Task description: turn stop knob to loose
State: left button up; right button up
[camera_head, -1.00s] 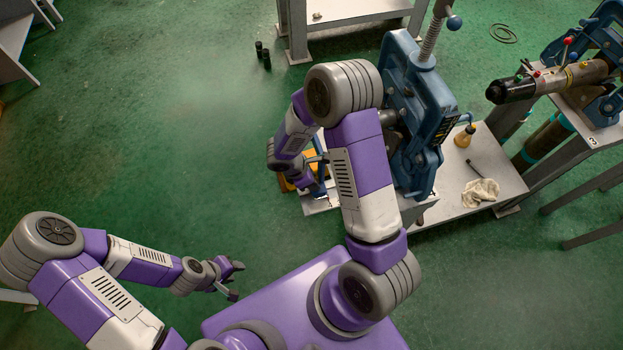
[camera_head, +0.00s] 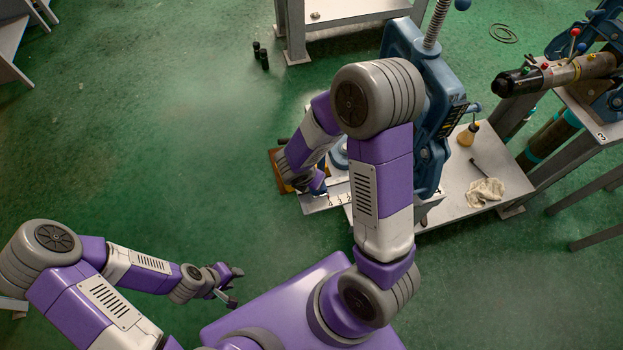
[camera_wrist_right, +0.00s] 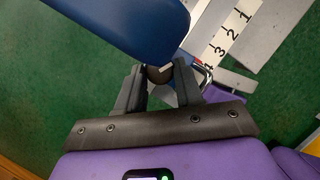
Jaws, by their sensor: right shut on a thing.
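The stop knob, a small dark round part with a pale mark (camera_wrist_right: 158,73), shows in the right wrist view under the edge of a blue body (camera_wrist_right: 130,25). My right gripper (camera_wrist_right: 160,82) is shut on it, one grey finger on each side. In the head view my right arm hides most of the knob area. A pale plate with numbers (camera_head: 335,197) lies beside that hand, and the plate also shows in the right wrist view (camera_wrist_right: 232,35). My left gripper (camera_head: 233,286) has its fingers apart and is empty, over the floor.
A large blue vise (camera_head: 432,110) stands behind my right arm. A second vise holds a pipe (camera_head: 560,75) at the right. The green floor at the left is mostly clear.

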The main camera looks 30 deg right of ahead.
jog(key=shift+n, duration=0.4)
jog(key=o, duration=1)
jog(key=shift+o, duration=0.2)
jog(key=p+v, duration=0.3)
jog(key=v, duration=0.4)
jog(key=shift+s+r, duration=0.2)
jog(key=shift+r, duration=0.05)
